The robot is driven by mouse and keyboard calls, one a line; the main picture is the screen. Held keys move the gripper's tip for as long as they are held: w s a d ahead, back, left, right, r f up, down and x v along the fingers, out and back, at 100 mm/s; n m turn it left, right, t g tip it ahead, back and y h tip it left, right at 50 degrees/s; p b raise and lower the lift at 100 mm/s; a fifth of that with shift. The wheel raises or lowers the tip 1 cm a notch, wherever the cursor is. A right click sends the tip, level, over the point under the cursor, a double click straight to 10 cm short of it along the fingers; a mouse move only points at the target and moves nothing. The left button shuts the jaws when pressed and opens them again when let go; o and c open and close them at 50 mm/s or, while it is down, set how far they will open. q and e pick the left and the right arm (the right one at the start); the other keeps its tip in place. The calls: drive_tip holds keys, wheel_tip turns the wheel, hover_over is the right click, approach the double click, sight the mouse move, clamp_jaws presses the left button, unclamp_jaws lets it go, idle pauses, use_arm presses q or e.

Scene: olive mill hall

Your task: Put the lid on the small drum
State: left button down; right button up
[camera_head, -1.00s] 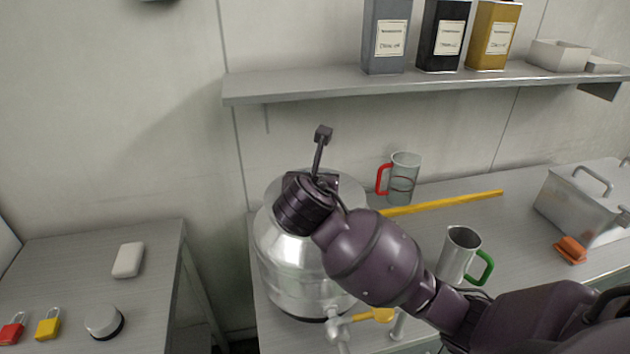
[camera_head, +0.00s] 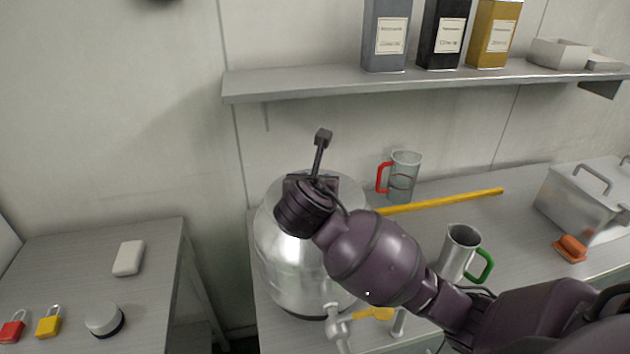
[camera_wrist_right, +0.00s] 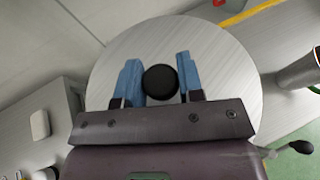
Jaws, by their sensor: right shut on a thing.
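The small drum (camera_head: 285,265) is a shiny metal vessel on the bench, with a tap (camera_head: 335,318) low at its front. My right gripper (camera_wrist_right: 158,74) points down over its top. Its two blue fingers are shut on the black knob (camera_wrist_right: 160,83) of the lid. The lid (camera_wrist_right: 225,80) is a wide round grey metal disc that fills the middle of the right wrist view and hides the drum beneath. In the head view my right wrist covers the knob and much of the drum's top. I cannot tell whether the lid touches the rim. My left gripper is out of view.
A shelf (camera_head: 300,86) hangs behind. A side table (camera_head: 60,265) holds padlocks.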

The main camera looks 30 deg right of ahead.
drive_tip(key=shift+f, duration=0.1)
drive_tip(key=o, duration=0.8)
drive_tip(key=shift+v, duration=5.5)
drive_tip(key=shift+a+f, duration=0.1)
